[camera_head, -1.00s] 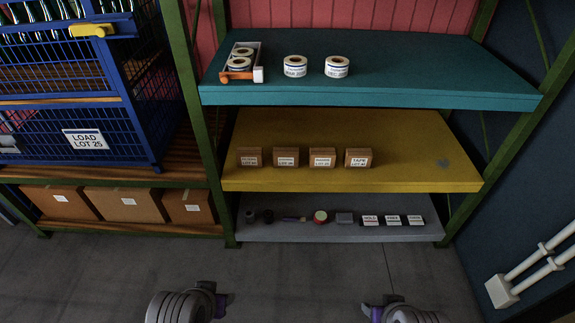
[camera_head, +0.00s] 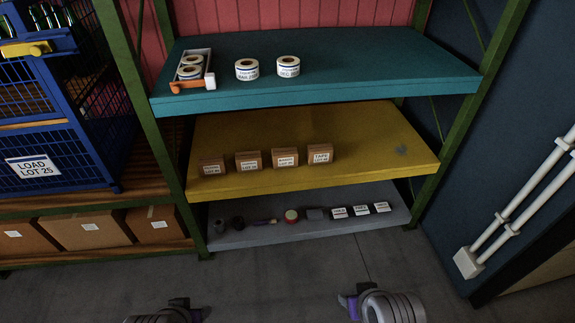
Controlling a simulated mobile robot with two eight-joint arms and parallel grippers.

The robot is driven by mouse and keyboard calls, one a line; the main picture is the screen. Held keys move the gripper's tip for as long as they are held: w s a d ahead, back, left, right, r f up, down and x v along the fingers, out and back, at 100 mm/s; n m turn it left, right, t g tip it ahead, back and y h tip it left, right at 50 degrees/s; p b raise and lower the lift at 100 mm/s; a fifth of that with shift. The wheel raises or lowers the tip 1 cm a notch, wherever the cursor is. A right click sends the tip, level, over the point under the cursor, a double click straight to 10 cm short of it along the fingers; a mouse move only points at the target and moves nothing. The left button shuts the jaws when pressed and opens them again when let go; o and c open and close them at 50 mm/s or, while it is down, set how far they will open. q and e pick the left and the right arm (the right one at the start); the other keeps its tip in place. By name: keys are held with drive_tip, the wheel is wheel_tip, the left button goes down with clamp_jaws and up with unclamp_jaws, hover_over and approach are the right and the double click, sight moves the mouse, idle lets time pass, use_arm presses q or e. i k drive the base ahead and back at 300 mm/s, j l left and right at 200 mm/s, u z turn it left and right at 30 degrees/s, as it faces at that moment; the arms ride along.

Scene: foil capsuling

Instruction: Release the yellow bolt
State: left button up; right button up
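The yellow bolt (camera_head: 25,47) is a yellow bar on the front of the blue wire cage (camera_head: 62,80), at the upper left edge of the view. The cage carries a white label reading LOAD LOT 25 (camera_head: 33,168). My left gripper (camera_head: 186,306) is at the bottom edge, left of the middle, far from the bolt. My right gripper (camera_head: 349,303) is at the bottom edge, right of the middle. Both are over the floor and touch nothing visible. The gap between their fingers is not clear.
A shelf rack holds label rolls (camera_head: 267,68) and a tray (camera_head: 209,82) on the teal shelf, small cartons (camera_head: 285,157) on the yellow shelf and small items on the grey shelf. Cardboard boxes (camera_head: 90,229) sit below the cage. White pipes (camera_head: 515,205) run along the right wall.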

sight(37, 49)
drive_tip(key=u, duration=1.3)
